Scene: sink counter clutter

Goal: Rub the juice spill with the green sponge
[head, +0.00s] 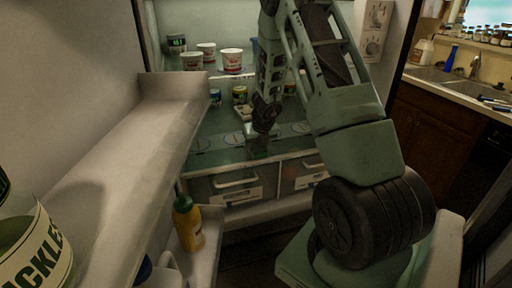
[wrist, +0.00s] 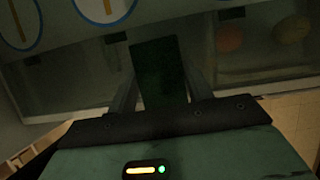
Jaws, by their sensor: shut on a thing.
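My gripper (head: 261,139) reaches into an open fridge, at the front of a glass shelf above the drawers. It is shut on the green sponge (head: 257,152), a small dark green block that hangs below the fingers. In the wrist view the sponge (wrist: 158,68) stands upright between the two fingers (wrist: 160,92). I cannot make out the juice spill in either view; the shelf is dim and my arm covers part of it. I cannot tell whether the sponge touches the shelf.
Tubs (head: 231,61) stand on the upper shelf and a can (head: 240,95) stands behind my gripper. Two drawers (head: 236,184) lie below. A yellow bottle (head: 187,224) and a pickle jar (head: 36,250) are in the open door at left. A sink counter (head: 450,82) is at right.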

